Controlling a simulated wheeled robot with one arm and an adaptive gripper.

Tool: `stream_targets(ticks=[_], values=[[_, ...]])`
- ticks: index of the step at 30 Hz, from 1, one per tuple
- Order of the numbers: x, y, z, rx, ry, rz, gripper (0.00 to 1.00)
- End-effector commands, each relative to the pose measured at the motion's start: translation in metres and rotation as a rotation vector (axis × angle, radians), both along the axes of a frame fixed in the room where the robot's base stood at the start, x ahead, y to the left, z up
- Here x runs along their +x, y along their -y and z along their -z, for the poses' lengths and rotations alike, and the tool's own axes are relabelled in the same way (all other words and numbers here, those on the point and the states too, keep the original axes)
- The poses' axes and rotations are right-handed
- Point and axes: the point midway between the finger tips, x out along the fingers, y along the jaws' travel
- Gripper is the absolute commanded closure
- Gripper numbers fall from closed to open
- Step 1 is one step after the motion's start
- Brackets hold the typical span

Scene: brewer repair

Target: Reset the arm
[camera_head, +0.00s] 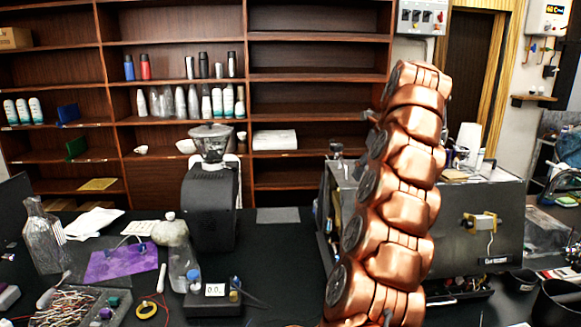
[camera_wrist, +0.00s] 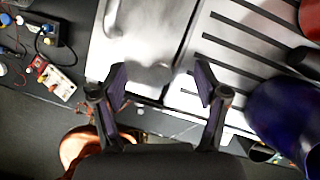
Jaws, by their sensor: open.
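My copper-coloured arm rises upright in the head view, in front of the metal brewer (camera_head: 480,225) on the right of the bench. My gripper (camera_wrist: 160,80) shows in the wrist view with its two dark fingers spread apart and nothing between them. It is above a bright metal surface with dark slots (camera_wrist: 235,45). The gripper is not visible in the head view. My arm hides part of the brewer's front.
Wooden shelves (camera_head: 320,55) stand behind. In the wrist view, a dark blue rounded object (camera_wrist: 285,115) is close on the right.

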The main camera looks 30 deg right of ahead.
Motion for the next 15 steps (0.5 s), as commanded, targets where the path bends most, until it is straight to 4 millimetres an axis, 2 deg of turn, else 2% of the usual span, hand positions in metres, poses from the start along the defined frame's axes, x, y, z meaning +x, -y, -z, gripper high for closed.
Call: stream_targets(ticks=[8, 11, 15], values=[[0.002, -0.004, -0.005, -0.008, 0.01, -0.017, 0.27], [0.006, -0.013, -0.016, -0.029, 0.033, -0.059, 0.27], [0.014, -0.034, -0.032, -0.07, 0.059, -0.171, 0.27]])
